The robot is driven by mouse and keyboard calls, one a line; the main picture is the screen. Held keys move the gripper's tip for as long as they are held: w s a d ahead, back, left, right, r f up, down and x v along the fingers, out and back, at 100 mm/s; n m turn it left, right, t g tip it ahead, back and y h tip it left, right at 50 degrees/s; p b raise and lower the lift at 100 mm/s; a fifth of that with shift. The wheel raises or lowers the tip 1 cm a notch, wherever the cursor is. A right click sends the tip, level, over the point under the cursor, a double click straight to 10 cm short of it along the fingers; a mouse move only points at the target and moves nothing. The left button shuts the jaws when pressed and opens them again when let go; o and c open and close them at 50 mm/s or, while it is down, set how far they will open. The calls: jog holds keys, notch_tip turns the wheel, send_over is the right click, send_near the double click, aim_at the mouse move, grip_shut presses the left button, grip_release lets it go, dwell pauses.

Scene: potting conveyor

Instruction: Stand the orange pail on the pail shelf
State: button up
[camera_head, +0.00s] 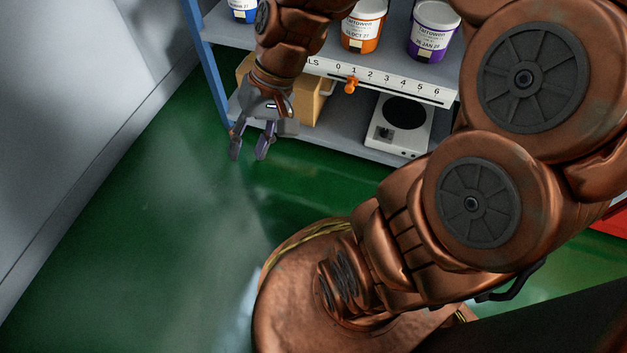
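The orange pail (362,30), with a white label, stands upright on the upper board of the blue-grey rack. The front edge of this pail shelf (400,62) carries a white strip (385,80) numbered 0 to 6, its left lettering partly hidden by my arm. The pail's top is cut off by the picture edge. My gripper (249,154) hangs low in front of the rack's left part, below and left of the orange pail and apart from it. Its two fingers point down, spread, with nothing visible between them.
A purple pail (432,35) stands right of the orange one, and a blue pail (243,12) stands at left. An orange marker (351,86) sits on the strip. A cardboard box (313,103) and a white device (398,127) are on the lower board. Green floor (130,230) is clear at left.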

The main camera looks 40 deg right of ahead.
jog(key=s+d+f+n+g+h, duration=0.1)
jog(key=s+d+f+h, duration=0.1)
jog(key=s, duration=0.4)
jog(key=s+d+f+n+g+h, duration=0.1)
jog(key=s+d+h, duration=0.1)
jog(key=s, duration=0.5)
jog(key=shift+d+f+g+h, duration=0.25)
jog(key=shift+f+g+h, duration=0.15)
jog(key=shift+h, duration=0.5)
